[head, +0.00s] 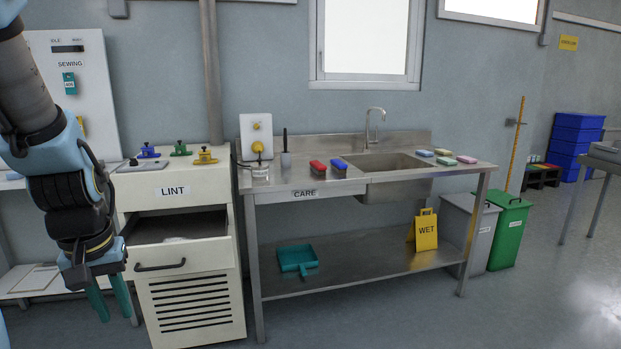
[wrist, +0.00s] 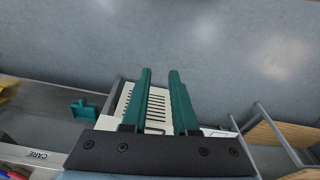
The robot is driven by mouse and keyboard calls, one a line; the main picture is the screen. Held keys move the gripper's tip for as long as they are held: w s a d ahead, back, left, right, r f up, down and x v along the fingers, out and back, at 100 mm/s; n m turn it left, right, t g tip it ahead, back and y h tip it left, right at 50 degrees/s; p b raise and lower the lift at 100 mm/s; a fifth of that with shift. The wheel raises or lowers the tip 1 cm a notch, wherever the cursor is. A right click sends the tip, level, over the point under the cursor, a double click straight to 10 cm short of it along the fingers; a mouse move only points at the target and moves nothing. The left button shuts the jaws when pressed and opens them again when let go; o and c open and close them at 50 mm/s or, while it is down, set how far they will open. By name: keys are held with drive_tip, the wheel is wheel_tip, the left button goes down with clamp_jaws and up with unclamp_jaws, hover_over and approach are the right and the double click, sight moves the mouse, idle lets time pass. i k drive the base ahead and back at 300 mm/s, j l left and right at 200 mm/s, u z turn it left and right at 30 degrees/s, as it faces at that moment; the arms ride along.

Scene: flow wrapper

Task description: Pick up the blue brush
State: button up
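The blue brush (head: 339,164) lies on the steel counter of the CARE sink table, left of the basin. A red brush (head: 318,167) lies beside it on its left. In the wrist view, small blue and red shapes at the lower left corner may be these brushes, cut off by the edge. My gripper (head: 110,303) hangs at the left, pointing down in front of the LINT cabinet, well away from the brush. Its teal fingers are apart with nothing between them in the wrist view (wrist: 160,84).
The LINT cabinet (head: 190,276) has its top drawer (head: 181,254) pulled open. The sink table (head: 277,186) carries a dark-handled tool in a cup (head: 286,158) and several sponges right of the basin. A teal dustpan (head: 297,259) and yellow WET sign (head: 426,232) stand below.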

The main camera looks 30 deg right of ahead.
sight(338, 166)
drive_tip(key=i+l+u, duration=0.35)
drive_tip(key=l+u, duration=0.15)
drive_tip(key=l, duration=1.85)
drive_tip(key=l+u, duration=0.45)
drive_tip(key=l, duration=1.9)
